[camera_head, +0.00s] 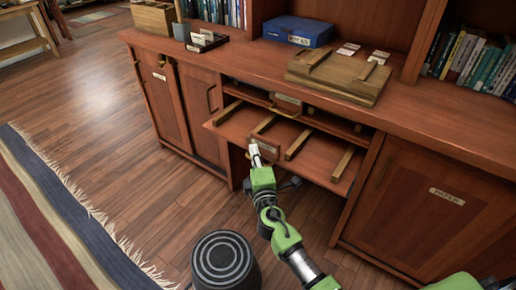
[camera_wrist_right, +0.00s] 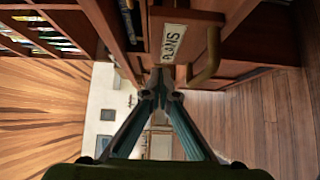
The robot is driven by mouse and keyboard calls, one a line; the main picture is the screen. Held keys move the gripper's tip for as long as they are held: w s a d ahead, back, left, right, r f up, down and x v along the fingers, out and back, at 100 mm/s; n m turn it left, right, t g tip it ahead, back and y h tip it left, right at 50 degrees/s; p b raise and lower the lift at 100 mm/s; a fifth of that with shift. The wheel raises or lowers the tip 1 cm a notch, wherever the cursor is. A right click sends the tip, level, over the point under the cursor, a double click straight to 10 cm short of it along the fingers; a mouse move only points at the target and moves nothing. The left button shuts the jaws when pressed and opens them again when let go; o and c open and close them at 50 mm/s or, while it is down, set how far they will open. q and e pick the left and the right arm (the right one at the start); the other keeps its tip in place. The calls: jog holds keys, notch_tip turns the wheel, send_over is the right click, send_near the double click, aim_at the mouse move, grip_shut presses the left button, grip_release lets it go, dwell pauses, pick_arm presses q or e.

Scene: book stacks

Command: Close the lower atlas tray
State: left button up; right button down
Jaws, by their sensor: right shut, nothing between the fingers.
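The lower atlas tray (camera_head: 319,157) is a wide reddish wooden tray pulled out from the middle of the cabinet, with light wooden strips across it. My right gripper (camera_head: 254,149) is at the tray's front edge, left of its middle, with its fingers shut and empty. In the right wrist view its fingertips (camera_wrist_right: 166,76) meet close by a wooden front with a label reading PLANS (camera_wrist_right: 173,42) and a brass handle (camera_wrist_right: 207,60). I cannot tell whether the fingertips touch the wood. My left gripper is not in view.
Above the tray is a shallower slot with a label (camera_head: 288,98). A stack of wooden boards (camera_head: 338,77) and a blue box (camera_head: 297,31) stand on the cabinet top. A striped rug (camera_head: 60,220) lies at the left.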

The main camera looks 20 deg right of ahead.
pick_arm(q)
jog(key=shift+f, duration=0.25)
pick_arm(e)
jog(key=shift+w+d, duration=0.65)
jog(key=shift+d, duration=0.2)
